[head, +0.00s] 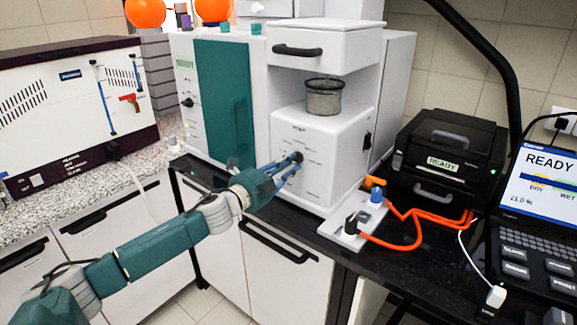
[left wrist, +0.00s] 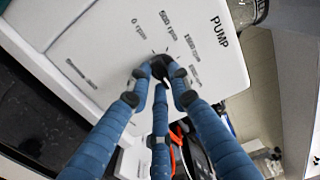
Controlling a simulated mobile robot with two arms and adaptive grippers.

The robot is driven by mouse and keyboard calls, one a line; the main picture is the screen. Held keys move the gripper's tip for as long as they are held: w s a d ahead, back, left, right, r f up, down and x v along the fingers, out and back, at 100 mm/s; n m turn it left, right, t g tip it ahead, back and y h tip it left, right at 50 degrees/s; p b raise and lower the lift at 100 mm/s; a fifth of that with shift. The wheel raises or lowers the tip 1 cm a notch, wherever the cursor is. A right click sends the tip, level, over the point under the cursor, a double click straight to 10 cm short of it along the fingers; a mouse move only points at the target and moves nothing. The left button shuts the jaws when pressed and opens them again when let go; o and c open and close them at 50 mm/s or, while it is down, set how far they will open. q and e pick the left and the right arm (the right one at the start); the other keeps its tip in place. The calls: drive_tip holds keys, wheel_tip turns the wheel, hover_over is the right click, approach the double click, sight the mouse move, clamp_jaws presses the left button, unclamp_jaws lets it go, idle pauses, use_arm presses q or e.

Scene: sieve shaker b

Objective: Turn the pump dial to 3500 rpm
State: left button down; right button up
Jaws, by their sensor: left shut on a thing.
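The pump (head: 322,150) is a white box with a black dial (head: 297,157) on its front face. In the left wrist view the dial (left wrist: 160,67) sits below the printed word PUMP and a ring of rpm labels; "0 rpm" is readable, but some others are too small to read surely. My left gripper (head: 288,168) has blue ribbed fingers with dark tips. It is shut on the dial, and its fingertips (left wrist: 159,75) surround the knob. The fingers hide most of the dial, so I cannot tell where it points. My right gripper is not in view.
A metal sieve cup (head: 324,97) stands on top of the pump box. To the right are a white power strip (head: 352,226) with orange cables, a black READY device (head: 446,158) and a READY display (head: 545,180). A teal-doored cabinet (head: 223,100) stands left.

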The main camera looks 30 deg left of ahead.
use_arm(q)
drive_tip(key=c, duration=1.6)
unclamp_jaws()
drive_tip(key=shift+f, duration=0.1)
drive_tip(key=shift+o, duration=0.2)
drive_tip(key=s+a, duration=0.1)
drive_tip(key=s, duration=1.1)
